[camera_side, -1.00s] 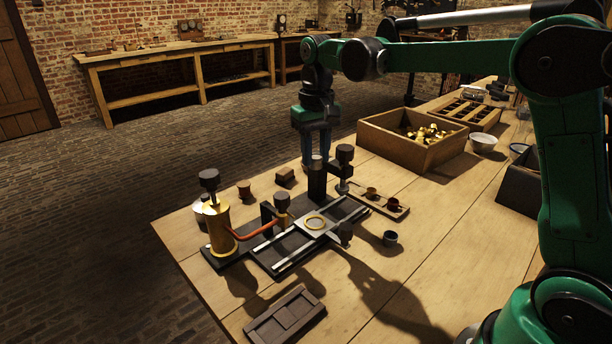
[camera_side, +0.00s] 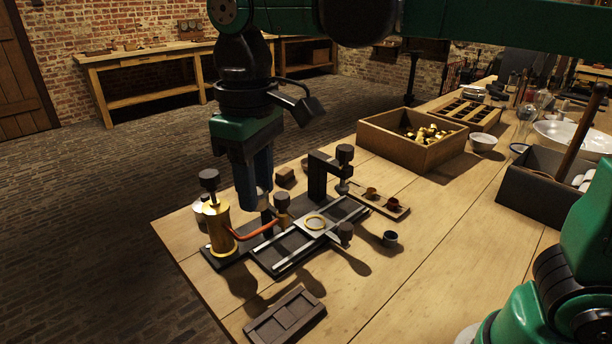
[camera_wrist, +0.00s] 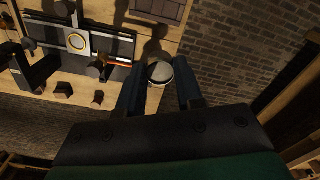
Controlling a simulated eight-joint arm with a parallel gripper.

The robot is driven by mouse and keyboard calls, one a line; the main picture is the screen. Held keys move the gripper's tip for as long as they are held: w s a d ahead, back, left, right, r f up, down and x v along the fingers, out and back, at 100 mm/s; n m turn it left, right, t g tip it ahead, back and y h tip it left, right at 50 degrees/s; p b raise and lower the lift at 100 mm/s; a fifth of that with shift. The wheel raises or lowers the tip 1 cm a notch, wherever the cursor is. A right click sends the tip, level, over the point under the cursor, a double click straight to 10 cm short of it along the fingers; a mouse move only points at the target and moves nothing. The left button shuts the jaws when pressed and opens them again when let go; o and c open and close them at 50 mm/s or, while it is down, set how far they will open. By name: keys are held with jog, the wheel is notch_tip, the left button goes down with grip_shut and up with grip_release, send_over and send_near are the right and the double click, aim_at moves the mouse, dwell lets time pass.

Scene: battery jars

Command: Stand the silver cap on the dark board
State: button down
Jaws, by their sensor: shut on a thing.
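My gripper (camera_wrist: 160,78) points down and is shut on the silver cap (camera_wrist: 160,72), a round pale piece between its fingertips in the wrist view. In the side view my gripper (camera_side: 257,205) is above the back left of the bench, behind the brass cylinder, and only a small grey part of the cap shows there. The dark board (camera_side: 286,317), with shallow recesses, lies flat at the bench's front left edge, apart from the gripper. Part of it shows at the top of the wrist view (camera_wrist: 160,8). Its visible top is bare.
The brass cylinder (camera_side: 217,230) with a black knob and orange pipe stands near the gripper. A dark rail fixture (camera_side: 290,257) with a tall post (camera_side: 317,178) lies right of it. Bare bench surrounds the board's right side.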

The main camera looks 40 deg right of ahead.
jog(key=s+a+n, duration=0.1)
jog(key=s+a, duration=0.1)
send_over(270, 332)
notch_tip(270, 332, down, 16)
jog(key=shift+w+f, duration=0.1)
jog(key=shift+f, duration=2.1)
jog(key=shift+f, duration=0.2)
jog(key=c, duration=0.6)
grip_release()
jog(key=shift+o, duration=0.2)
jog(key=shift+r, duration=0.1)
